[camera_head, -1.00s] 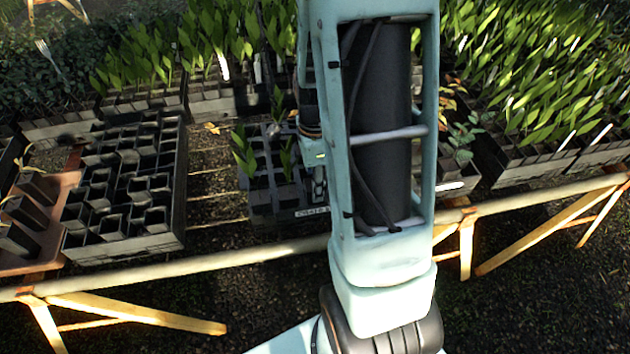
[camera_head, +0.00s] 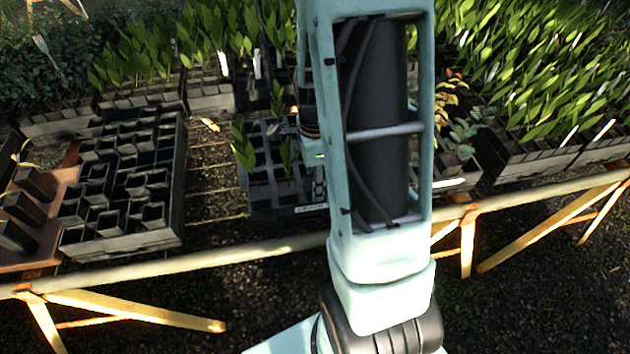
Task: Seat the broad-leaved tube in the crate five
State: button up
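A dark crate (camera_head: 262,206) with a pale label on its front edge stands on the slatted bench, left of my arm. A few green-leaved plants show in it, one at its left side (camera_head: 243,148), one near its middle (camera_head: 287,155) and one towards the back (camera_head: 277,100). My gripper (camera_head: 319,188) points down over the right part of this crate. Its fingers are small and partly hidden by my arm, so I cannot tell whether they hold a tube. The crate's right side is hidden behind my arm. The label is too small to read surely.
A large black crate (camera_head: 125,243) of mostly empty tubes stands to the left, beside a brown tray (camera_head: 60,225) with several dark tubes. Crates of green plants (camera_head: 540,80) line the back and right. Bare slats (camera_head: 213,175) lie between the two dark crates.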

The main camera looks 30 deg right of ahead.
jog(key=o, duration=0.5)
notch_tip(320, 180, up, 12)
dwell(0.4)
dwell(0.5)
